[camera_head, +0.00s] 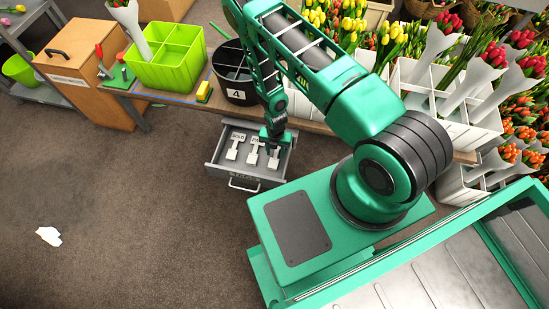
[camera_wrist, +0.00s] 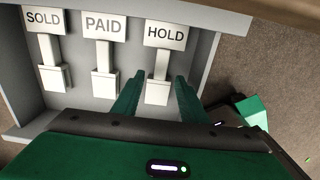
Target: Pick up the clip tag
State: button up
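Three white clip tags lie in a grey open drawer (camera_head: 228,179). In the wrist view they read SOLD (camera_wrist: 45,20), PAID (camera_wrist: 104,26) and HOLD (camera_wrist: 166,35), from left to right. Each has a sign plate, a thin stem and a blocky clip. My gripper (camera_wrist: 156,88) is open, with its two green fingers on either side of the HOLD tag's clip and lower stem. I see no contact with the tag. In the head view my gripper (camera_head: 275,138) is down at the drawer's right side and partly hides the rightmost tag.
The drawer is under a wooden bench (camera_head: 313,126). On the bench stand a black bucket marked 4 (camera_head: 236,95), a yellow block (camera_head: 203,91) and a lime-green divided crate (camera_head: 170,73). White tulip crates (camera_head: 455,122) stand at the right. Brown floor (camera_head: 120,210) is open at the left.

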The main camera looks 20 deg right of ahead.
aim_at(275, 156)
jog(key=shift+f, duration=1.65)
grip_shut()
jog(key=shift+r, duration=0.15)
